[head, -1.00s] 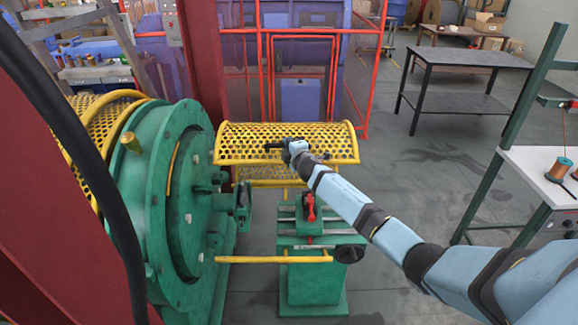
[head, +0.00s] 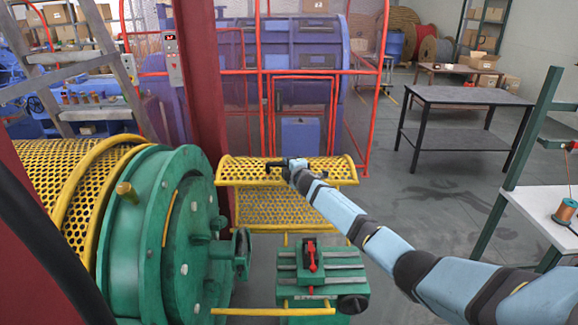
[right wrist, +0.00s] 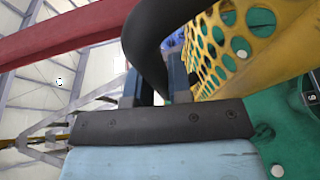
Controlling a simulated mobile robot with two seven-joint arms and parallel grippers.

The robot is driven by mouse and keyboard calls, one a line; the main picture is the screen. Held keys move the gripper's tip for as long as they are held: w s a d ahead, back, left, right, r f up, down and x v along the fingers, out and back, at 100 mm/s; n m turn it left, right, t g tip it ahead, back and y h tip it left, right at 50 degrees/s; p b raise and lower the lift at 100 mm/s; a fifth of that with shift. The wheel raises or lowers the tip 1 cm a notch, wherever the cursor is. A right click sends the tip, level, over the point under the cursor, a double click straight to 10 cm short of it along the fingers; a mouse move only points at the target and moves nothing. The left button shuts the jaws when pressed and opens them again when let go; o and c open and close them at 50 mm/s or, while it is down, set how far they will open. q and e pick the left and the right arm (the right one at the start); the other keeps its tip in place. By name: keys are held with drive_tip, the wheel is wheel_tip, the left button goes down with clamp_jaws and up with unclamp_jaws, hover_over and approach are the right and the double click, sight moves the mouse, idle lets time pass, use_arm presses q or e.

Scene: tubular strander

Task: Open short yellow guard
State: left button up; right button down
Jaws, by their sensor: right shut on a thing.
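The short yellow guard (head: 243,171) is a curved perforated panel right of the green machine head. It is raised, and a second yellow perforated panel (head: 270,208) shows below it. My right gripper (head: 282,166) reaches in from the right and is shut on the guard's black handle. In the right wrist view the thick black handle (right wrist: 150,45) runs between the fingers of my right gripper (right wrist: 150,88), with the guard's yellow mesh (right wrist: 213,52) close on the right. The fingertips are partly hidden by the handle. My left gripper is not in view.
The green machine head (head: 170,235) stands left of the guard, with a larger yellow mesh guard (head: 75,190) behind it. A green stand (head: 325,270) with a red lever stands below. A red frame (head: 366,130) is behind. Floor is open toward the dark table (head: 465,97).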

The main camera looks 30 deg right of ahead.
drive_tip(key=c, duration=1.3)
unclamp_jaws()
drive_tip(key=shift+c, duration=0.2)
drive_tip(key=s+a+r, duration=0.1)
drive_tip(key=s+a, duration=0.1)
drive_tip(key=s, duration=1.1)
drive_tip(key=shift+s, duration=0.3)
drive_tip(key=shift+a, duration=0.1)
